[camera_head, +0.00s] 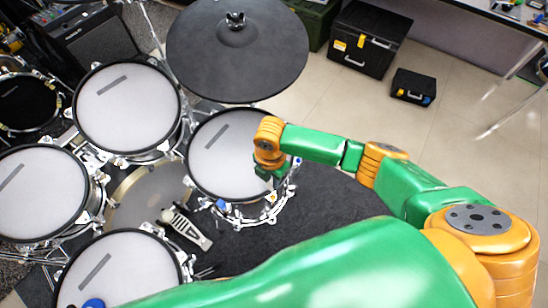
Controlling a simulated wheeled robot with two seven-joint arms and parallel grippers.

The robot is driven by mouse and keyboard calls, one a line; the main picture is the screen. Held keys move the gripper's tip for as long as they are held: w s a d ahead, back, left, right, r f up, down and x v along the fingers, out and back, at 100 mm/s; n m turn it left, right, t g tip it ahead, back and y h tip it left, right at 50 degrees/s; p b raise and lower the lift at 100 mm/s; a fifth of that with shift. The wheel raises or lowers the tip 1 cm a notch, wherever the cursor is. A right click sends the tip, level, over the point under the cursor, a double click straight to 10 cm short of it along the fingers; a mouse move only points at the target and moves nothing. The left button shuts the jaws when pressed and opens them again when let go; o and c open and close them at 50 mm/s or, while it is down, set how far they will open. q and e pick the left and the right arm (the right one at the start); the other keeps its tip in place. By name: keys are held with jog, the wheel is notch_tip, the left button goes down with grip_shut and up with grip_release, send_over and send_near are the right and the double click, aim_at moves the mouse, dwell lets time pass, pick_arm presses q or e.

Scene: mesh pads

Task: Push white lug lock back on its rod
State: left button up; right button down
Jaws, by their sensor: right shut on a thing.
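My right gripper (275,176) is at the right edge of a white mesh drum pad (213,165), reaching down beside its black rim. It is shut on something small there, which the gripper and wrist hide. The white lug lock cannot be made out for certain. Pale lugs and rods (262,217) show along the drum's lower side, too small to tell apart.
Several other mesh drums, including one at upper left (127,107), crowd the left. A black cymbal pad (238,48) stands behind. A pedal (187,229) lies below. Black cases (369,36) stand on the tiled floor. A dark mat (330,213) is open right of the drum.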

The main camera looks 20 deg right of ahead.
jog(key=shift+s+f+n, duration=0.1)
jog(key=shift+f+n, duration=0.15)
jog(key=shift+n, duration=0.15)
jog(key=shift+s, duration=0.3)
jog(key=shift+w+p, duration=0.1)
jog(key=shift+p, duration=0.25)
jog(key=shift+f+b, duration=1.35)
jog(key=shift+f, duration=0.3)
jog(key=shift+f+b, duration=0.8)
jog(key=shift+f, duration=0.5)
jog(key=c, duration=0.7)
grip_release()
